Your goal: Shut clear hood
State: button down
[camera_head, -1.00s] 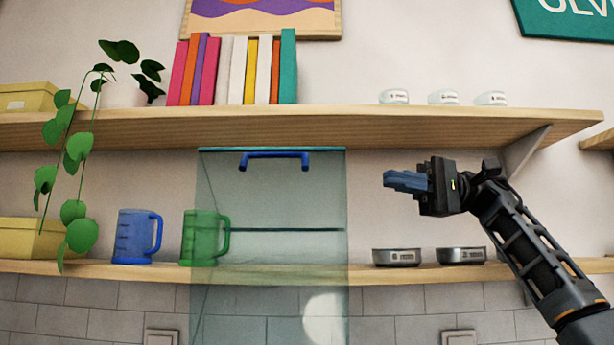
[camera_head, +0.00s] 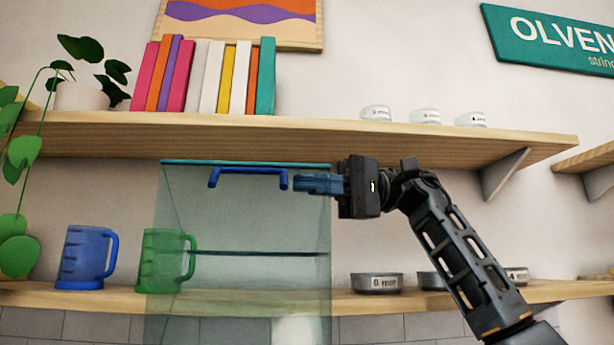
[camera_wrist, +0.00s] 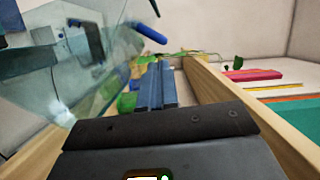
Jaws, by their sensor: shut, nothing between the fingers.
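The clear hood (camera_head: 240,225) is a greenish see-through panel standing upright in front of the shelves, its teal top edge level with the underside of the upper shelf. Its blue bar handle (camera_head: 248,172) runs along the top. In the wrist view the hood (camera_wrist: 60,75) fills the left and the handle (camera_wrist: 147,33) shows ahead, up and left of the fingers. My gripper (camera_head: 297,184) is shut and empty, pointing left, just right of the handle's right end. In the wrist view a gap shows between my gripper (camera_wrist: 155,66) and the handle.
The upper wooden shelf (camera_head: 350,142) carries books (camera_head: 209,77), a plant and small cups close above my gripper. On the lower shelf are a blue mug (camera_head: 84,257), a green mug (camera_head: 160,260) beside or behind the hood's left edge, and metal tins (camera_head: 376,283).

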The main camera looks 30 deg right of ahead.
jog(key=shift+s+a, duration=0.75)
jog(key=shift+a, duration=0.15)
jog(key=shift+s+f, duration=0.1)
